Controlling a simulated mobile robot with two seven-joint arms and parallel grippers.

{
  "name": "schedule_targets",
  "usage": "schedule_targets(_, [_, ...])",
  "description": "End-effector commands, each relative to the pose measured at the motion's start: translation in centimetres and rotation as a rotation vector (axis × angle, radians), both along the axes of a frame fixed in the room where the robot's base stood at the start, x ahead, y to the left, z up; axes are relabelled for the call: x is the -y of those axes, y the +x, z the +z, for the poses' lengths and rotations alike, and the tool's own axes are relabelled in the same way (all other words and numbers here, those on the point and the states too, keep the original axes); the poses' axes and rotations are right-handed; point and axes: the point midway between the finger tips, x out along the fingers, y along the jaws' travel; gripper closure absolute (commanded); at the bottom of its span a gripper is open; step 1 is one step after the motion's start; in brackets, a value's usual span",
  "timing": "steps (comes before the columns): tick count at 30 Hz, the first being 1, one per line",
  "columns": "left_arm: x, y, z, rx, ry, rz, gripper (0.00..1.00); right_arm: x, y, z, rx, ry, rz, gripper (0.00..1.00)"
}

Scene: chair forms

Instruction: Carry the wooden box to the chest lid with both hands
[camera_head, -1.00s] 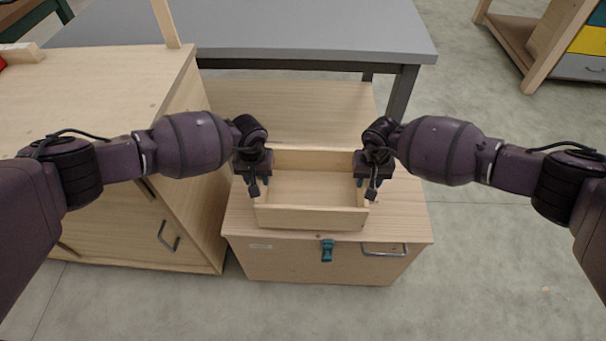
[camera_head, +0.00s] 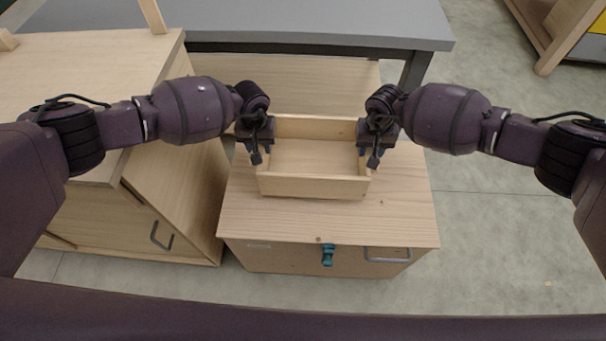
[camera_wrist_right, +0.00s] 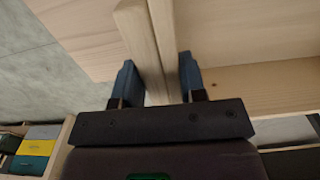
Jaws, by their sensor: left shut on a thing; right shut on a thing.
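The wooden box (camera_head: 313,187), a shallow open-topped tray of pale wood, looks empty. It is level over the chest lid (camera_head: 330,222), well back from its front edge; I cannot tell whether it touches the lid. My left gripper (camera_head: 257,152) is shut on the box's left side wall. My right gripper (camera_head: 376,154) is shut on the right side wall. In the right wrist view the right gripper (camera_wrist_right: 158,85) has one finger on each side of the box's wall (camera_wrist_right: 152,45).
The chest front has a teal latch (camera_head: 328,255) and a grey handle (camera_head: 388,256). A wooden cabinet (camera_head: 90,75) stands close on the left. A grey-topped table (camera_head: 310,22) is behind. Open floor (camera_head: 500,225) lies on the right.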

Motion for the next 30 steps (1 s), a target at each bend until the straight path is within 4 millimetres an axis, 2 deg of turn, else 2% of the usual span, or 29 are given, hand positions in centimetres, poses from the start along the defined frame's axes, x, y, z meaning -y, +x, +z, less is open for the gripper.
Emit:
schedule_targets(14, [-0.3,0.2,-0.1,0.002,0.005,0.005,1.00,0.3,0.1,-0.1,0.001,-0.005,-0.004,1.00])
schedule_targets(30, [-0.3,0.2,-2.2,0.003,0.004,0.005,1.00,0.3,0.1,-2.3,0.001,-0.006,-0.004,1.00])
